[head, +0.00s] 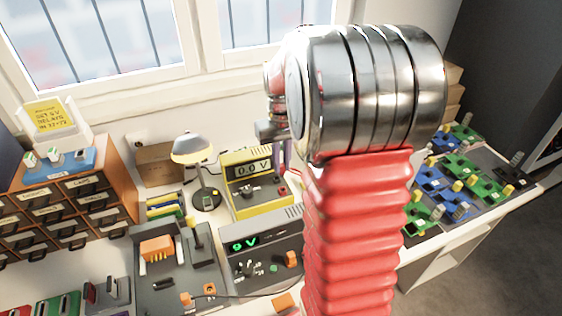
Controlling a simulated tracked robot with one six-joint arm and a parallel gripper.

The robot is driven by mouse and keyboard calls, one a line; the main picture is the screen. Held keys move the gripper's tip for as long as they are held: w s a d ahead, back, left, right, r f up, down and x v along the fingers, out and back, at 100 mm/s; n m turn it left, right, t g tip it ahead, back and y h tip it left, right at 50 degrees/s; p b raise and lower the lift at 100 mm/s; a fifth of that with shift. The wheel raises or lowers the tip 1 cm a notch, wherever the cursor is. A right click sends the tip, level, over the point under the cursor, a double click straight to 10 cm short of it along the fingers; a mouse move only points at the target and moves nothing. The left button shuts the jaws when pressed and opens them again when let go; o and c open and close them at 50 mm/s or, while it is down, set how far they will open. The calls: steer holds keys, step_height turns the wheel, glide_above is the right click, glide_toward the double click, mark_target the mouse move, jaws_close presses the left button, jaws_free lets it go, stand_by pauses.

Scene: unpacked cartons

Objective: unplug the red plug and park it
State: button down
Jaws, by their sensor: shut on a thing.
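No red plug can be made out for sure. A small red piece (283,191) shows at the right of the yellow meter (243,206), which reads 0.0 V; I cannot tell whether it is a plug. The grey power supply (240,270) below it has a green display, knobs and an orange plug-like piece (291,259) at its right. A dark cable runs along its front. My arm's chrome joint and red bellows fill the middle right and hide part of the bench. My gripper is not visible, nor is anything it may hold.
A grey tray (150,290) with an orange block (157,248) stands left of the power supply. A desk lamp (191,148) stands behind. A brown drawer cabinet (115,195) is at left. Green and blue boards (432,180) lie at right. The bench is crowded.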

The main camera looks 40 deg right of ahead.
mark_target(282, 173)
steer(key=shift+s+f, duration=0.1)
steer(key=shift+f, duration=0.1)
steer(key=shift+f, duration=2.6)
steer(key=shift+f, duration=0.65)
stand_by(1.0)
steer(key=c, duration=1.7)
jaws_free()
steer(key=shift+o, duration=0.2)
step_height(282, 173, up, 14)
steer(key=shift+f, duration=0.1)
